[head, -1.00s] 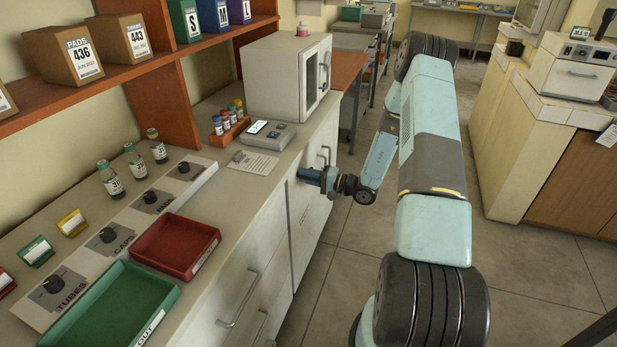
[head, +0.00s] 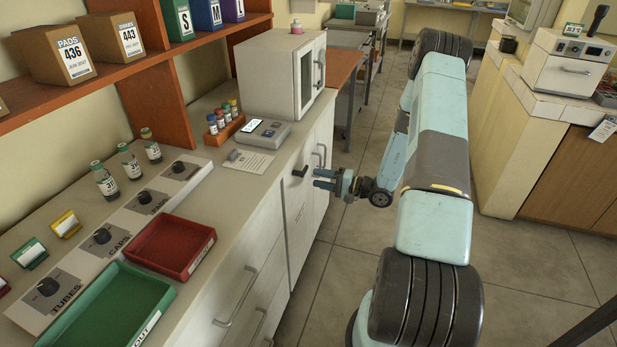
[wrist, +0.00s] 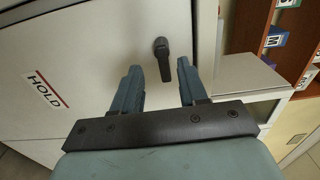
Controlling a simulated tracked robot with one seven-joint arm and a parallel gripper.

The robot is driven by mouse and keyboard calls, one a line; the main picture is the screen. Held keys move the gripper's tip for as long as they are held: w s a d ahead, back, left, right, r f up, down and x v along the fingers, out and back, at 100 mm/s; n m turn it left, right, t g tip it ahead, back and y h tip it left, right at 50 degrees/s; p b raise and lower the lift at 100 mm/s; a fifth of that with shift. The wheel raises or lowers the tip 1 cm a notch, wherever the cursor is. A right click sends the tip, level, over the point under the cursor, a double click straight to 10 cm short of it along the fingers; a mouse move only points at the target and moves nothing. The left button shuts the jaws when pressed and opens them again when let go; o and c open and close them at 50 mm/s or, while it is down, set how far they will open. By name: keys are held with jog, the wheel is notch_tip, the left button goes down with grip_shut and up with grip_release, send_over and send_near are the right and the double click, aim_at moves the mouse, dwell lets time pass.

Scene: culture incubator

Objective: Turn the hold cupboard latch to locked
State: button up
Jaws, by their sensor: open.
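The hold cupboard door (head: 297,215) is the pale front below the counter, with a red-lined HOLD label (wrist: 47,90) in the wrist view. Its latch is a small dark lever (head: 300,171), which also shows in the wrist view (wrist: 164,62). There the lever points down the picture from its round pivot. My gripper (head: 318,180) is open in front of the latch, apart from the door. In the wrist view its two blue fingers (wrist: 158,80) stand on either side of the lever's lower end, with nothing held. No locked marking is readable.
A white cabinet (head: 268,75), a grey device (head: 262,133) and a vial rack (head: 224,125) stand on the counter above. A bar handle (head: 238,296) projects from the drawers nearer me. The floor (head: 350,250) beside the cupboard is clear.

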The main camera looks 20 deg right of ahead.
jog(key=v, duration=0.7)
dwell(0.4)
jog(key=s+a+r+n+g+h, duration=0.25)
jog(key=s+a+r+g, duration=0.3)
jog(key=r, duration=0.65)
jog(key=s+a+r+n+g+h, duration=0.2)
jog(key=s+a+r+n+g, duration=0.35)
jog(key=r, duration=0.55)
jog(key=s+r+m+t+h, duration=0.1)
jog(key=s+r+t+h, duration=0.5)
jog(key=s+r, duration=1.1)
jog(key=shift+s+r+h, duration=0.15)
jog(key=shift+s+h, duration=0.5)
jog(key=shift+h, duration=1.4)
